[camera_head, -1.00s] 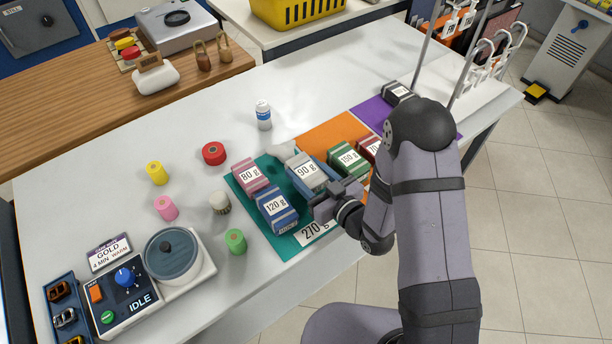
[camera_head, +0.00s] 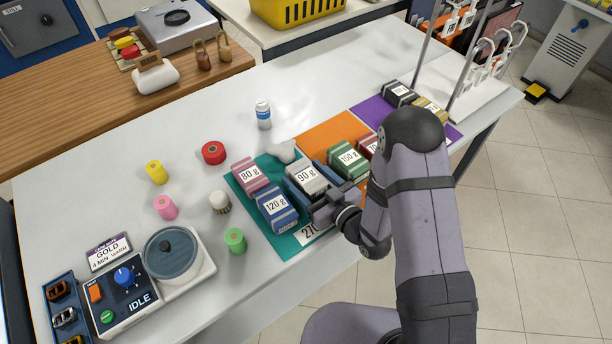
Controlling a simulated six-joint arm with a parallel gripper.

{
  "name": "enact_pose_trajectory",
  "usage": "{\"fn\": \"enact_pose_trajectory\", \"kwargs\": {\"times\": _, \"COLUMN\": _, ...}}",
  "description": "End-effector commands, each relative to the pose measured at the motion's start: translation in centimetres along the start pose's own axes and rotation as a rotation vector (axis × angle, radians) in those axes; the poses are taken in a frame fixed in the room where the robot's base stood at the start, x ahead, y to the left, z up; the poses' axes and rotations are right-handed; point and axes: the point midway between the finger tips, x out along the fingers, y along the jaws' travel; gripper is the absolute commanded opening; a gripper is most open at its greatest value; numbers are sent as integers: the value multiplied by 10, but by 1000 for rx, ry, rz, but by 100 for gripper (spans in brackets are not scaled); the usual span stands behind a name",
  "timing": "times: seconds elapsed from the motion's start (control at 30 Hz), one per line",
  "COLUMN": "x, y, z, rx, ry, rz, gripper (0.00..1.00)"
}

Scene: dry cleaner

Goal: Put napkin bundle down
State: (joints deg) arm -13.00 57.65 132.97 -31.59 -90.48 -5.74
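The grey 90 g napkin bundle (camera_head: 307,177) sits on the teal mat (camera_head: 262,165), label up. My gripper (camera_head: 312,181) is low over the mat. Its blue fingers stand apart on either side of this bundle, and it looks open around it. The arm comes in from the lower right. The pink 80 g bundle (camera_head: 250,174) and the blue 120 g bundle (camera_head: 275,208) lie just left on the same mat. The mat's 270 g label (camera_head: 309,233) is partly covered by my gripper.
The green 150 g bundle (camera_head: 348,160) and a red bundle partly behind my arm are on the orange mat (camera_head: 330,132). Dark and yellow bundles are on the purple mat (camera_head: 372,112). Thread spools stand left.

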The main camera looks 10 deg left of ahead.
Motion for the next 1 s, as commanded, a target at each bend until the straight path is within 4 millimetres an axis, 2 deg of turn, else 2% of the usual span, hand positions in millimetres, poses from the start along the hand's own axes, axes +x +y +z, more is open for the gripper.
{"fn": "enact_pose_trajectory", "kwargs": {"times": 0.27, "x": -1, "y": 0, "z": -5, "rx": 0, "ry": 0, "rz": 0, "gripper": 67}}
{"fn": "enact_pose_trajectory", "kwargs": {"times": 0.37, "x": -10, "y": 1, "z": -1, "rx": 1, "ry": -2, "rz": 2, "gripper": 67}}
{"fn": "enact_pose_trajectory", "kwargs": {"times": 0.47, "x": -23, "y": 1, "z": -1, "rx": 2, "ry": -1, "rz": 4, "gripper": 67}}
{"fn": "enact_pose_trajectory", "kwargs": {"times": 0.73, "x": -74, "y": 2, "z": -1, "rx": 3, "ry": -1, "rz": 7, "gripper": 67}}
{"fn": "enact_pose_trajectory", "kwargs": {"times": 0.8, "x": -85, "y": 2, "z": -7, "rx": 5, "ry": -6, "rz": 4, "gripper": 67}}
{"fn": "enact_pose_trajectory", "kwargs": {"times": 1.0, "x": -106, "y": 1, "z": -6, "rx": 4, "ry": -4, "rz": 4, "gripper": 67}}
